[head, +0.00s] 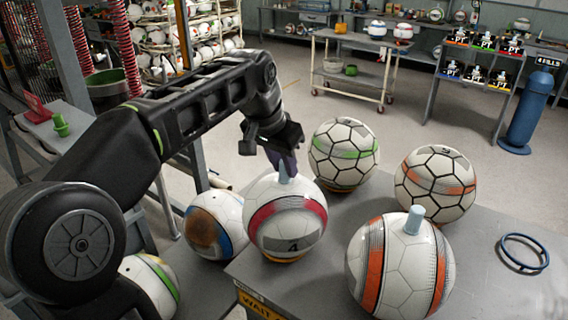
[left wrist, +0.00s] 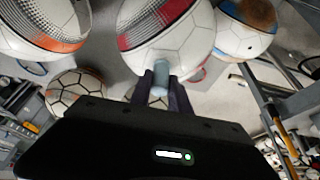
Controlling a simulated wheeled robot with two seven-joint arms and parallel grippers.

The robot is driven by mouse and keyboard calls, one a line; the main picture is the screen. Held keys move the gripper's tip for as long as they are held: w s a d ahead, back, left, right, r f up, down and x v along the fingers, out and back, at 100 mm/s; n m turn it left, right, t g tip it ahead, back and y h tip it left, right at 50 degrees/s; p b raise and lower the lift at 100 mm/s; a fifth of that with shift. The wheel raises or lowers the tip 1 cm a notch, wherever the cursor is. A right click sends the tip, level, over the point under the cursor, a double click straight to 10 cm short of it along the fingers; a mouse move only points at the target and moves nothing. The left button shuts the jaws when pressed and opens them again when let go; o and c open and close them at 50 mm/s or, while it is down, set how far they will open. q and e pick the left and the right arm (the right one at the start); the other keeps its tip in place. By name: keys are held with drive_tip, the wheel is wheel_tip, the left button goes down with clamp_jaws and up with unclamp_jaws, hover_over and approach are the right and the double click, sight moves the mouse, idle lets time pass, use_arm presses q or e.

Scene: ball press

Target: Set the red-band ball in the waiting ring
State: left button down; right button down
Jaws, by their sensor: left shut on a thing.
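The red-band ball (head: 287,215) is white with a red band, a grey number patch and a pale stem (head: 284,174) on top. It is at the left part of the grey table and also shows in the left wrist view (left wrist: 185,35). My left gripper (head: 284,163) is above it, shut on the grey-blue stem (left wrist: 162,75). An orange-yellow rim (head: 286,259) shows under the ball; I cannot tell whether the ball touches it. An empty blue ring (head: 525,252) lies on the table at the right. Which ring is the waiting ring is unclear. My right gripper is not in view.
An orange-striped ball (head: 400,268) with a stem stands front right. A green-band ball (head: 343,154) and an orange-patched ball (head: 436,185) stand behind. A blue-and-brown ball (head: 216,224) is close left. A partly hidden "WAIT" label (head: 262,302) is on the table's front edge.

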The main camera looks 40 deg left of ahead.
use_arm(q)
drive_tip(key=shift+f+b, duration=0.25)
drive_tip(key=shift+b, duration=0.05)
drive_tip(key=c, duration=1.2)
unclamp_jaws()
drive_tip(key=shift+c, duration=0.2)
drive_tip(key=shift+r+p, duration=0.3)
drive_tip(key=p+v, duration=0.3)
drive_tip(key=v, duration=0.9)
